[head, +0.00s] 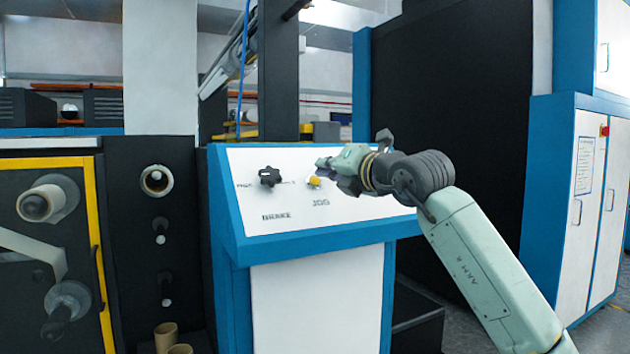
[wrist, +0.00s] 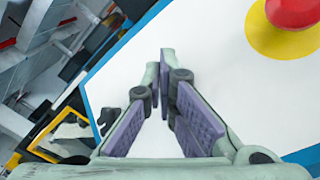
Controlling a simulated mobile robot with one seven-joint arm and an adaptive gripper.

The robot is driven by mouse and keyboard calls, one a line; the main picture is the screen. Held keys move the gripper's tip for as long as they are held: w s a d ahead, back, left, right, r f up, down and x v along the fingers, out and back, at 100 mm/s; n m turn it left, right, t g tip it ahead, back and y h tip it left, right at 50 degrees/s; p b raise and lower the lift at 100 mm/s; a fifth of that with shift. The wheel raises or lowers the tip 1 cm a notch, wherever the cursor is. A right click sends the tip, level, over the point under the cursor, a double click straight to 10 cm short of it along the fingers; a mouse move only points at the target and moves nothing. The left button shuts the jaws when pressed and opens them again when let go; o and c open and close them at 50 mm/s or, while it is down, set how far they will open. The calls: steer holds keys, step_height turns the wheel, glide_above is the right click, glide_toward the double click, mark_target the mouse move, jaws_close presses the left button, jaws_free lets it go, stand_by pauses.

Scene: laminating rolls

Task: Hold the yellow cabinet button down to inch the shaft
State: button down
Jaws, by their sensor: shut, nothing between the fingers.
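The yellow button (head: 313,181) sits on the sloped white panel of the blue cabinet (head: 228,222), above the printed word "JOG". My gripper (head: 325,167) is at the panel, with its fingertips just up and right of the button. I cannot tell whether they touch the button or the panel. In the wrist view my gripper (wrist: 167,58) has its purple-padded fingers drawn together at the tips, with nothing held. The yellow button does not show in the wrist view; the fingers may hide it.
A black knob (head: 270,177) labelled "BRAKE" is left of the button. A red mushroom button (wrist: 292,10) on a yellow disc (wrist: 262,36) lies right of my fingers in the wrist view. Machine rollers (head: 45,203) stand at left, a white cabinet (head: 590,210) at right.

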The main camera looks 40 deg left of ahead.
steer(key=shift+f, duration=0.1)
steer(key=shift+w+a+f, duration=0.1)
steer(key=shift+a+f, duration=0.1)
steer(key=shift+a, duration=0.05)
steer(key=shift+w+a+f+b, duration=0.1)
steer(key=shift+a+f+b, duration=0.2)
steer(key=shift+b, duration=0.1)
stand_by(1.7)
steer(key=shift+d, duration=0.1)
stand_by(2.5)
steer(key=shift+s+d+r, duration=0.2)
steer(key=shift+d+r, duration=0.25)
steer(key=shift+r, duration=0.1)
steer(key=d+r, duration=0.1)
steer(key=s+d+r+p, duration=0.1)
steer(key=d+r, duration=0.1)
steer(key=shift+s+d+r, duration=0.15)
steer(key=shift+s+r, duration=0.05)
steer(key=shift+r, duration=0.1)
stand_by(0.3)
stand_by(0.8)
